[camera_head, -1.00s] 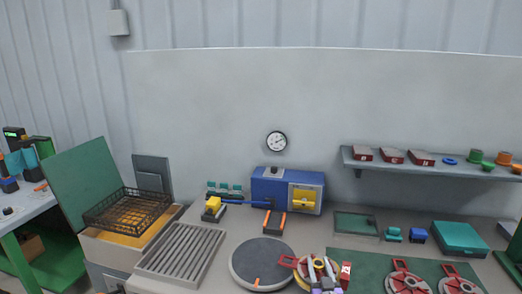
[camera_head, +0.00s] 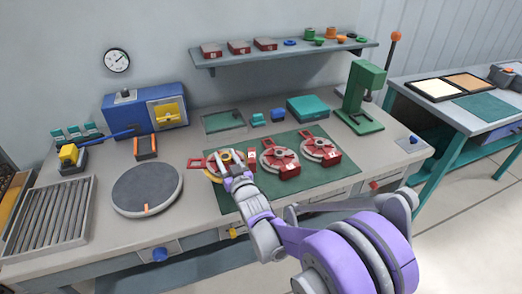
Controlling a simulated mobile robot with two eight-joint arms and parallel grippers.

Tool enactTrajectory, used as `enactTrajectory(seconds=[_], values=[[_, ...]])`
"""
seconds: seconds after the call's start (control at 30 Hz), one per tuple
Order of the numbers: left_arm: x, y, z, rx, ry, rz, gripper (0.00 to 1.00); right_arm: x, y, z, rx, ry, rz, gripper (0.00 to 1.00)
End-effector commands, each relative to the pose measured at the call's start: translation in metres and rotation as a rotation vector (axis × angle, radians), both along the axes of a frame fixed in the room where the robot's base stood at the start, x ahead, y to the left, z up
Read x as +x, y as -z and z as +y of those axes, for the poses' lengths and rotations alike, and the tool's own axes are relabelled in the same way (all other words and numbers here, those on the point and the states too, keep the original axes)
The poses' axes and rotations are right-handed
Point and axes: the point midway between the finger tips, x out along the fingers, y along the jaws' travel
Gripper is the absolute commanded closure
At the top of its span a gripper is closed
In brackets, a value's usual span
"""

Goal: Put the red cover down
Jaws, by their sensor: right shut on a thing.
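A red cover (camera_head: 197,163) with a red loop handle and a yellow ring (camera_head: 214,171) is at the left end of the green mat (camera_head: 310,182). My right gripper (camera_head: 235,169) comes in from the lower right and is shut on this red cover. The fingers hide part of it, and I cannot tell whether it touches the mat. Two similar red and grey round pieces (camera_head: 280,160) and (camera_head: 321,150) lie on the mat to its right. My left gripper is not in view.
A grey round turntable (camera_head: 147,190) lies left of the mat, with a slatted tray (camera_head: 46,222) further left. Behind stand a blue machine (camera_head: 146,108), a teal box (camera_head: 307,108) and a green press (camera_head: 361,98). A shelf (camera_head: 290,55) hangs above. The mat's front strip is clear.

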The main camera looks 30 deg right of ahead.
Motion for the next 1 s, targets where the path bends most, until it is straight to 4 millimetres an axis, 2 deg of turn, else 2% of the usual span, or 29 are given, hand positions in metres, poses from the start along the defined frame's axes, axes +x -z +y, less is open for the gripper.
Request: enactTrajectory(seconds=[0.03,0.1,0.27,0.5,0.73,1.0], values=[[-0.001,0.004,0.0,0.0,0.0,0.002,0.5,-0.011,-0.004,-0.016,-0.001,0.027,-0.002,1.0],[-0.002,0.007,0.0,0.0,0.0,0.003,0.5,-0.021,-0.008,-0.03,-0.003,0.052,-0.003,1.0],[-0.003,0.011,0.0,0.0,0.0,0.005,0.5,-0.034,-0.007,-0.048,-0.002,0.083,-0.003,1.0],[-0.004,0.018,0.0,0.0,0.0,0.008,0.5,-0.035,0.03,-0.049,-0.001,0.086,-0.004,1.0],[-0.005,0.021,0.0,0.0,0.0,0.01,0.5,-0.035,0.049,-0.049,-0.002,0.085,-0.004,1.0],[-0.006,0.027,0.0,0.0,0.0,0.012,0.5,-0.035,0.082,-0.049,-0.002,0.085,-0.004,1.0]])
